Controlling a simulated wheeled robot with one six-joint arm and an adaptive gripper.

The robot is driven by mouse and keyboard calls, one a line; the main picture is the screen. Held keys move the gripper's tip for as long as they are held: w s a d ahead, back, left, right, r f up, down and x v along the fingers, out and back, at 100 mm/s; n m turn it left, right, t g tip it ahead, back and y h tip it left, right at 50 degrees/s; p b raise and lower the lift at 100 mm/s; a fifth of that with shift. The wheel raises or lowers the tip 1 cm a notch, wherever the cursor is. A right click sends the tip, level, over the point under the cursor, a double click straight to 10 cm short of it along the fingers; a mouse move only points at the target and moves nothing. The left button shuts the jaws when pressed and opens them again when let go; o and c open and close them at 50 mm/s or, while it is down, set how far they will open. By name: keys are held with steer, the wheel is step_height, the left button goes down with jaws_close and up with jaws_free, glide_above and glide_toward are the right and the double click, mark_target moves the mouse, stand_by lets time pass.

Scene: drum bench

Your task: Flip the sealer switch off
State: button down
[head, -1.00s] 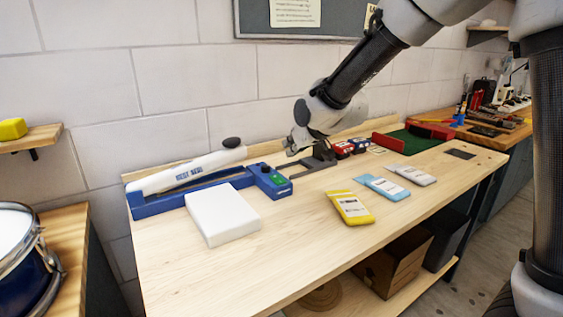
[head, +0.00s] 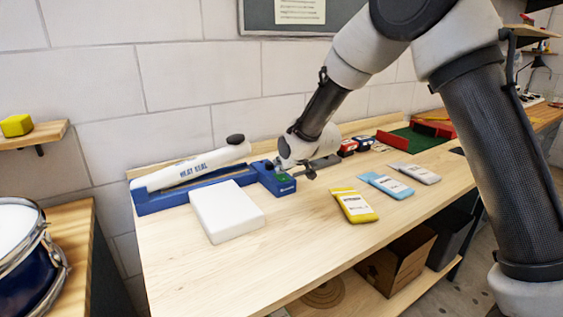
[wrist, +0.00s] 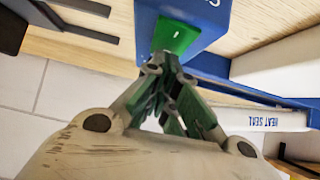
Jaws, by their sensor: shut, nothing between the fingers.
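The blue heat sealer (head: 160,200) stands at the back left of the bench, its white arm (head: 190,168) marked HEAT SEAL raised at a slant. Its blue control box (head: 284,190) is at the right end. The green switch (wrist: 178,38) on the box shows in the wrist view, just beyond my fingertips. My gripper (wrist: 165,75) is shut and empty, its fingertips close to the switch's near edge; I cannot tell whether they touch. In the head view my gripper (head: 293,172) is above the box and partly hides it. The switch's position cannot be told.
A white block (head: 228,212) lies in front of the sealer. Yellow (head: 354,206), blue (head: 387,185) and white (head: 416,174) packets lie to the right. Dark flat bars (wrist: 75,22) lie beside the box. The bench front is clear.

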steer(key=shift+f, duration=0.1)
steer(key=shift+w+a+f, duration=0.1)
steer(key=shift+w+f, duration=0.05)
steer(key=shift+f, duration=0.1)
stand_by(0.3)
steer(key=shift+s+d, duration=0.5)
steer(key=shift+s, duration=0.2)
steer(key=shift+r, duration=0.1)
